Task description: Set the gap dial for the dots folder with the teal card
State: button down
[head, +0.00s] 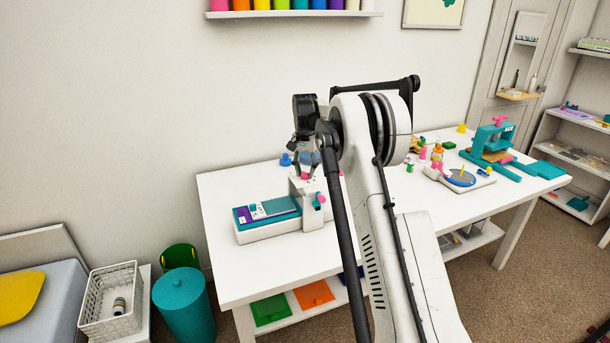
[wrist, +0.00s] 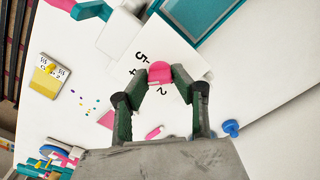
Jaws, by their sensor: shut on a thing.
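A white machine (head: 272,232) with a teal bed stands at the left end of the table. The bed carries a purple piece at its left end, with small white and teal pieces. My gripper (head: 305,170) points down over the machine's tall block. In the wrist view, my gripper (wrist: 160,80) is shut on the pink gap dial (wrist: 160,70), its two green-dark fingers on either side. Printed numbers, among them 2, 4 and 5, lie around the dial on the white top; a finger partly covers them. I cannot pick out the dots folder or the teal card with certainty.
A blue knobbed piece (wrist: 231,128) stands beside the machine. A teal crank with a pink knob (head: 320,199) is on the machine's side. Small coloured dots (wrist: 88,103) lie on the table.

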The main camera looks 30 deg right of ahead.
jog(key=n+b, duration=0.1)
jog(key=n, duration=0.3)
jog(key=shift+n, duration=0.3)
jog(key=shift+n+b, duration=0.35)
jog(key=shift+n, duration=1.25)
jog(key=c, duration=1.4)
grip_release()
jog(key=shift+c, duration=0.2)
notch_tip(320, 180, up, 12)
